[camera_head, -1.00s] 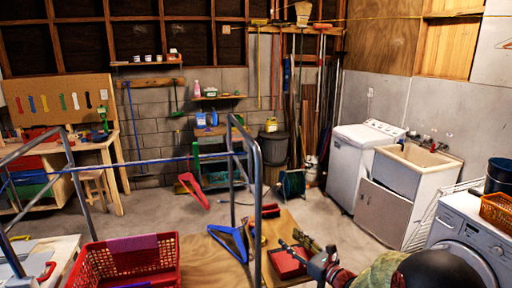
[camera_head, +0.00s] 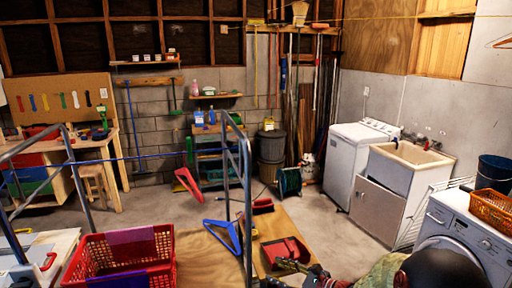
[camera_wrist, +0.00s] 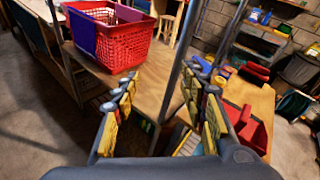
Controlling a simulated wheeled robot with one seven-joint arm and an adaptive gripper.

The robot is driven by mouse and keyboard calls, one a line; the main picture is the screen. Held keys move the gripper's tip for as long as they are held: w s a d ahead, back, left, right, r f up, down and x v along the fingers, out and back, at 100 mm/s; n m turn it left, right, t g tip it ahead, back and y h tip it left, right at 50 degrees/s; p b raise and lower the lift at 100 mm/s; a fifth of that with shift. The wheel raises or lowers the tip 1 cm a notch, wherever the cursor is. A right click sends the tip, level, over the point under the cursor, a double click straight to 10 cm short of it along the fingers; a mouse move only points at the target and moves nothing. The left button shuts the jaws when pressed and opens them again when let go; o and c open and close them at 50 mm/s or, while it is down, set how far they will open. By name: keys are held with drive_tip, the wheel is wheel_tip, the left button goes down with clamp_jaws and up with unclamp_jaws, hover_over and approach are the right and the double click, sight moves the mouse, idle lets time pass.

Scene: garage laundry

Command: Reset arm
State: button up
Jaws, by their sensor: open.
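My gripper (camera_wrist: 160,92) is open and empty in the wrist view, its yellow-padded fingers spread apart above the wooden table. In the head view, my gripper (camera_head: 287,265) shows small at the bottom centre, in front of a red open bin (camera_head: 284,249) on the table. My arm reaches in from the lower right. The red bin also shows right of the fingers in the wrist view (camera_wrist: 252,134). Nothing is between the fingers.
A red basket (camera_head: 165,262) with a purple patch stands at lower left. Grey metal posts (camera_head: 246,190) rise near the table. A washer (camera_head: 470,232) and sink (camera_head: 408,160) stand right. Open floor lies between.

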drive_tip(key=s+r+n+g+h, duration=0.1)
drive_tip(key=s+n+g+h, duration=0.6)
drive_tip(key=s+n, duration=1.25)
drive_tip(key=s+d+r+n+t+h, duration=0.1)
drive_tip(key=s+d+r+n+h, duration=0.1)
drive_tip(key=s+d+r, duration=0.3)
drive_tip(key=s+d+r+n+t+h, duration=0.1)
drive_tip(key=s+d+r+t+h, duration=0.1)
drive_tip(key=s+d+r, duration=0.4)
drive_tip(key=s+r+h, duration=0.1)
drive_tip(key=s+r, duration=0.2)
drive_tip(key=s, duration=0.2)
drive_tip(key=shift+s+d+r+n, duration=0.25)
drive_tip(key=shift+s+r+n, duration=0.05)
drive_tip(key=shift+s+n, duration=0.1)
drive_tip(key=c, duration=0.3)
drive_tip(key=shift+w, duration=0.1)
drive_tip(key=shift+c, duration=0.2)
